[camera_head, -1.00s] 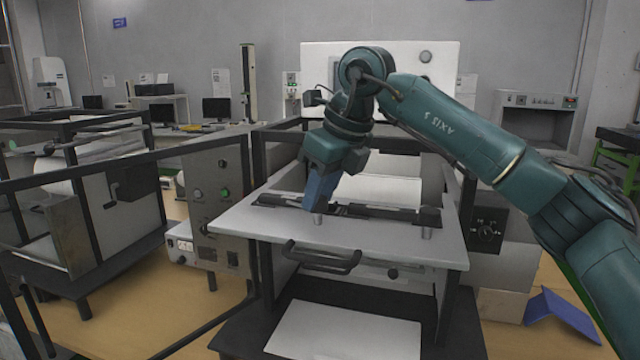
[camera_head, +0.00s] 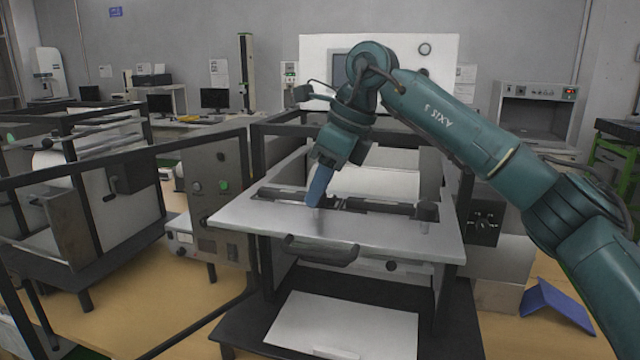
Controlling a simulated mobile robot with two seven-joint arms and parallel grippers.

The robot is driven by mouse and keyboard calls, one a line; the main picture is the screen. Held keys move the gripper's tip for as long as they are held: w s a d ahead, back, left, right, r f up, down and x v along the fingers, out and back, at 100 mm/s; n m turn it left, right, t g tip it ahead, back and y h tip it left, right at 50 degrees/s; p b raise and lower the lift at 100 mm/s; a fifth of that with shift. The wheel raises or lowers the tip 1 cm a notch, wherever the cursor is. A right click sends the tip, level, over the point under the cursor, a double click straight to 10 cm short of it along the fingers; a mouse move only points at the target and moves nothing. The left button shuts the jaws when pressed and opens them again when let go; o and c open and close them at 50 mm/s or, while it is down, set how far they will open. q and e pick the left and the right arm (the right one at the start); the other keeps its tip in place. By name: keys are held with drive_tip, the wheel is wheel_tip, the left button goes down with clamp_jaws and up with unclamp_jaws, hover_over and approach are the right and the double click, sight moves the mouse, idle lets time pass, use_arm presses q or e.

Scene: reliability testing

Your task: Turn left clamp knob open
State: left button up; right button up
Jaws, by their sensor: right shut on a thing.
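The test machine's grey top plate (camera_head: 380,241) carries a dark clamp bar (camera_head: 385,207) along its back. The left clamp knob (camera_head: 317,216) is a small post near the plate's left part, mostly hidden by my gripper. The right clamp knob (camera_head: 426,217) stands upright near the bar's right end. My right gripper (camera_head: 317,199) comes down from above with blue fingers, tilted, at the left knob. It is shut on the left knob; the fingers hide the contact. My left gripper is not in view.
A dark handle (camera_head: 320,251) sticks out from the plate's front edge. Black frame bars surround the machine.

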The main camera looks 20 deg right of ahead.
drive_tip(key=o, duration=1)
drive_tip(key=shift+c, duration=0.2)
use_arm(q)
drive_tip(key=shift+b, duration=0.35)
use_arm(e)
drive_tip(key=v, duration=1.3)
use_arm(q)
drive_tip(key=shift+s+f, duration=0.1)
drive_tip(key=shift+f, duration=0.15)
use_arm(e)
drive_tip(key=shift+d, duration=0.1)
